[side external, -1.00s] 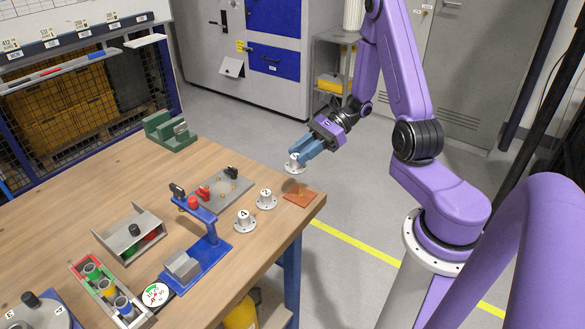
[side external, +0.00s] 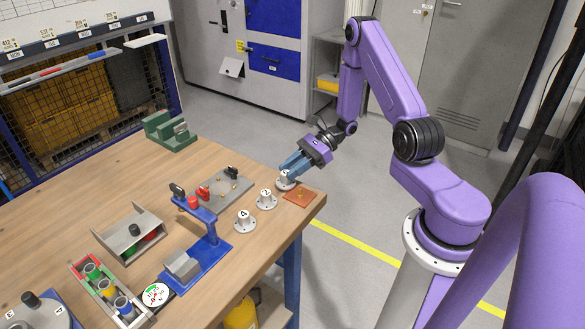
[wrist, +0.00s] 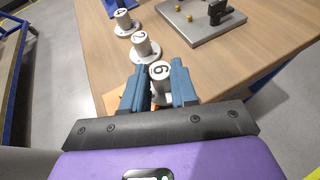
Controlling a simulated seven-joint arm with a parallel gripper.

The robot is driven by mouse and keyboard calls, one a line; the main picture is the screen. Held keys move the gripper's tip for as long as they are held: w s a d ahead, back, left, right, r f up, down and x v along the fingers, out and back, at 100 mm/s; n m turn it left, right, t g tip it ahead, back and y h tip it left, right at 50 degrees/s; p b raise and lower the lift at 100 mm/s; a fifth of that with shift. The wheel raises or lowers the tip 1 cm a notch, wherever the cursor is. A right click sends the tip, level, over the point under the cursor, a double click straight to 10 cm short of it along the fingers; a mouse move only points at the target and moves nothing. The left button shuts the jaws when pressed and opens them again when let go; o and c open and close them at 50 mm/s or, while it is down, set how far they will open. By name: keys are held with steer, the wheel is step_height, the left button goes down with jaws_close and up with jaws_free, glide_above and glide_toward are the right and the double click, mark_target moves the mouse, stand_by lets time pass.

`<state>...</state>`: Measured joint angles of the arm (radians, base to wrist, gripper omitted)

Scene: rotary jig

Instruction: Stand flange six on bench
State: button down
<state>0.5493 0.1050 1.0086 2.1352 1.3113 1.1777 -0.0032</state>
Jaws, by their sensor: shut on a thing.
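Flange six (wrist: 159,72), a white flange with a black 6 on its top, is upright between the blue fingers of my gripper (wrist: 158,82). In the side view flange six (side external: 284,182) is at the right part of the wooden bench (side external: 130,185), low over or on the top. I cannot tell if its base touches the wood. My gripper (side external: 287,172) is shut on it, reaching in from the upper right, and hides part of it.
Flange 2 (side external: 266,199) and flange 4 (side external: 245,220) stand in a row beside it. An orange plate (side external: 301,198) lies at the bench corner. A grey jig plate (side external: 222,190) and a blue stand (side external: 208,250) are to the left.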

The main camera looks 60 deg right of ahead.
steer(key=shift+f, duration=0.3)
steer(key=c, duration=0.9)
jaws_free()
